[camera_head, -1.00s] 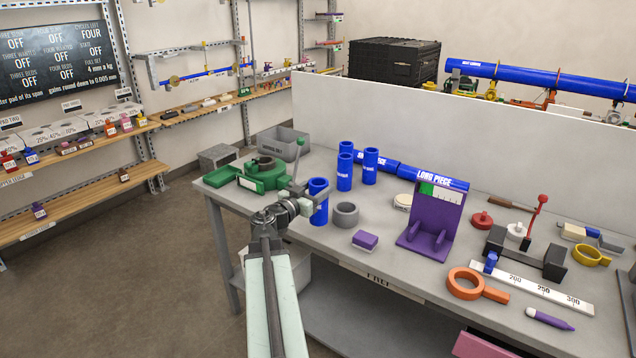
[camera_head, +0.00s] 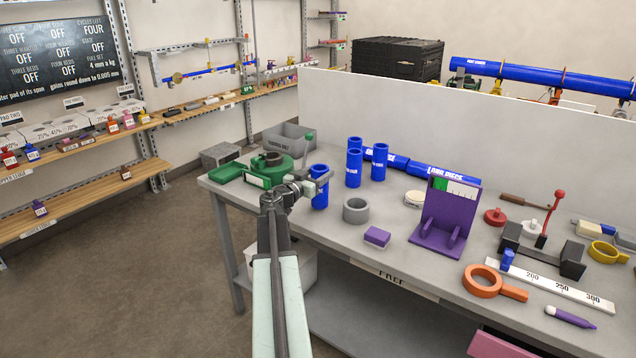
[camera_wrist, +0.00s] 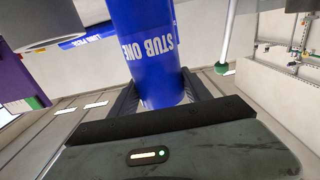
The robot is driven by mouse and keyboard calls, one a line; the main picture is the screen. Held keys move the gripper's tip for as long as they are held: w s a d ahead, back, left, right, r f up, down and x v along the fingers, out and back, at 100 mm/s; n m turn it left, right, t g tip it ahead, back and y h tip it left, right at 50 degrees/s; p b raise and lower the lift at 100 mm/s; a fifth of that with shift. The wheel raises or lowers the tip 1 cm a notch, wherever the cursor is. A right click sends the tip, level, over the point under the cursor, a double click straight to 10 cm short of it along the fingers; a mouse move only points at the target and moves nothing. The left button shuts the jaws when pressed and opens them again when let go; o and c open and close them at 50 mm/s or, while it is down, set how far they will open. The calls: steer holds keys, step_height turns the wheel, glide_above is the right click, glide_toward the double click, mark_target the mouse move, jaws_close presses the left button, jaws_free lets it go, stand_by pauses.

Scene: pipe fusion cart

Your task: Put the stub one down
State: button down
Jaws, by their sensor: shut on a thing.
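Stub one is a short blue pipe (camera_head: 320,188) with white lettering, at the front left of the grey bench. In the wrist view the blue pipe (camera_wrist: 145,45) reads STUB ONE and sits between the dark jaws. My gripper (camera_head: 316,184) is shut on it, reaching in from the front left. The pipe looks close to upright at the bench's near edge; I cannot tell whether its lower end touches the top.
Right of stub one lies a grey ring (camera_head: 355,211), and behind it several blue stubs (camera_head: 354,168) stand upright. A green clamp tool (camera_head: 268,168) is to the left. A purple block (camera_head: 377,237) and purple gauge stand (camera_head: 446,219) are to the right.

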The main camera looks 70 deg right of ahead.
steer(key=shift+s+f, duration=0.2)
steer(key=shift+f, duration=0.7)
steer(key=shift+c, duration=2.4)
jaws_free()
steer(key=shift+r, duration=0.1)
steer(key=v, duration=1.2)
